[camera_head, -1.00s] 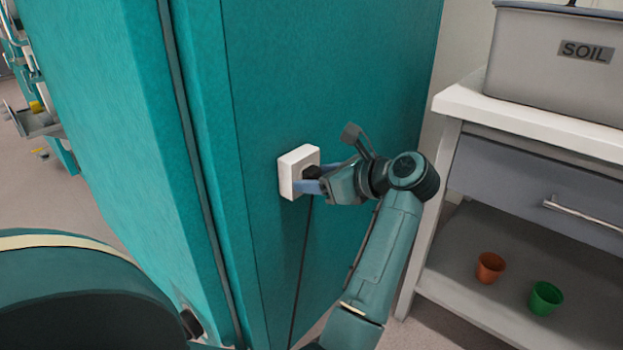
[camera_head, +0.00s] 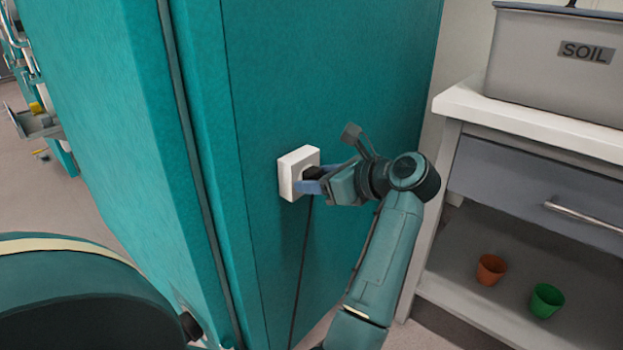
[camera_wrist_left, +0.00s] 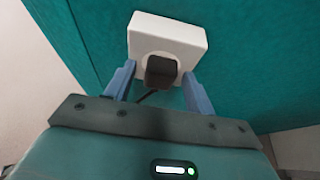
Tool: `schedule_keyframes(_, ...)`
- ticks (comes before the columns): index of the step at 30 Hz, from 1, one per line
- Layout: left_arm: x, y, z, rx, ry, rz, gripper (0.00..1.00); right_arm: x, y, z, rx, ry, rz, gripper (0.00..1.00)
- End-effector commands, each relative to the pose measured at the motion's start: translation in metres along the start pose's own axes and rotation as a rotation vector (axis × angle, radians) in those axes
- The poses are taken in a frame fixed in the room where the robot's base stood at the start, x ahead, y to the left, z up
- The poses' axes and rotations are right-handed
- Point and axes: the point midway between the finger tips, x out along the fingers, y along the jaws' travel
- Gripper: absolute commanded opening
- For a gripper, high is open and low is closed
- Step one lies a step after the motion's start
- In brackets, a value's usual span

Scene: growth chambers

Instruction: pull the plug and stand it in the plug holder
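The black plug (camera_head: 311,173) sits in a white wall socket (camera_head: 290,175) on the side of a teal cabinet. Its dark cord (camera_head: 298,270) hangs down the panel. My left gripper (camera_head: 318,179) is at the socket, with its blue fingers around the plug. In the left wrist view, the plug (camera_wrist_left: 161,71) lies between the two fingertips of the left gripper (camera_wrist_left: 159,74). A small gap shows on each side of it, and the socket (camera_wrist_left: 165,36) is right behind. My right gripper and the plug holder are not in view.
The teal cabinet (camera_head: 340,70) fills the middle. At right stands a white-topped bench (camera_head: 530,117) with a grey SOIL bin (camera_head: 550,75), a drawer (camera_head: 535,190) and a lower shelf holding an orange pot (camera_head: 491,268) and a green pot (camera_head: 545,299).

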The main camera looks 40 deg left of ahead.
Motion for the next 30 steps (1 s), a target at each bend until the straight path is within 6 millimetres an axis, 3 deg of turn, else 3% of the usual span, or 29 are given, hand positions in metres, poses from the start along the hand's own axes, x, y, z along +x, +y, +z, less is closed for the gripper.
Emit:
schedule_keyframes(19,0.0001,0.0,0.0,0.0,0.0,0.0,0.01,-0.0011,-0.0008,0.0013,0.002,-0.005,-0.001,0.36)
schedule_keyframes(30,-0.007,-0.0003,-0.0038,0.0,0.001,-0.001,0.0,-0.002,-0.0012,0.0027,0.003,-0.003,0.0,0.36)
